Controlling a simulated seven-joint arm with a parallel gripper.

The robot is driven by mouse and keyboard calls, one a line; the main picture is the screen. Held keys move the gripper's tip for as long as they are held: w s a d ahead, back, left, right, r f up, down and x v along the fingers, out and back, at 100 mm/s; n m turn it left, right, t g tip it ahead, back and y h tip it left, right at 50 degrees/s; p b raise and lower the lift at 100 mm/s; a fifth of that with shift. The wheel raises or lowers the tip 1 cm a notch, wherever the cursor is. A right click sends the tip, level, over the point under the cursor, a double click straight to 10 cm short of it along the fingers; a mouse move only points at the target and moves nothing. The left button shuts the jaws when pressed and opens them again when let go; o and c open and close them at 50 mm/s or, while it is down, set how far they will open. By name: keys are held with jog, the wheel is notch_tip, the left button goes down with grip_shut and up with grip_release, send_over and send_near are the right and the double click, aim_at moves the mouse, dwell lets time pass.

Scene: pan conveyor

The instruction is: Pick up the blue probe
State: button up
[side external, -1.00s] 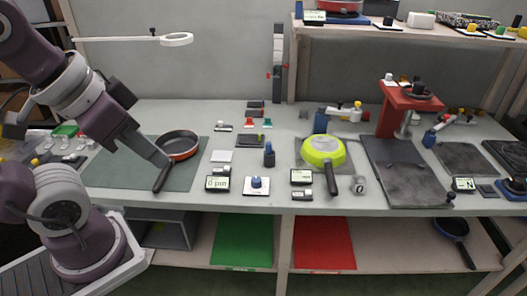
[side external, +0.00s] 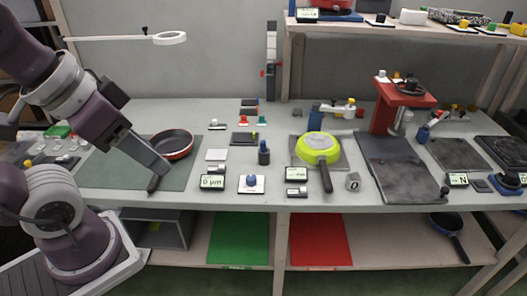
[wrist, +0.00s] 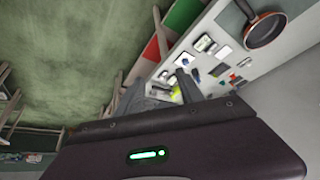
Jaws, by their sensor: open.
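Two blue items could be the probe, and I cannot tell which is meant. A dark blue upright cylinder (side external: 264,152) stands near the middle of the bench. A blue knob-shaped piece (side external: 251,183) sits on a white plate in front of it.
A digital gauge (side external: 212,182) stands left of the white plate. A lime pan (side external: 318,146) and another display (side external: 295,174) are to the right. A red press (side external: 402,93) stands farther right.

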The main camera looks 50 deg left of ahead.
jog(key=w+a+r+n+g+h, duration=0.1)
jog(key=w+r+n, duration=0.25)
jog(key=w, duration=0.65)
jog(key=n+g+y, duration=0.1)
jog(key=n+g, duration=0.3)
jog(key=n, duration=0.9)
send_over(263, 141)
jog(key=f, duration=1.5)
jog(key=d+f, duration=0.1)
jog(key=f, duration=0.6)
jog(key=shift+f, duration=0.3)
jog(key=f, duration=0.2)
jog(key=a+f, duration=0.1)
jog(key=f, duration=0.2)
jog(key=shift+f, duration=0.35)
grip_shut()
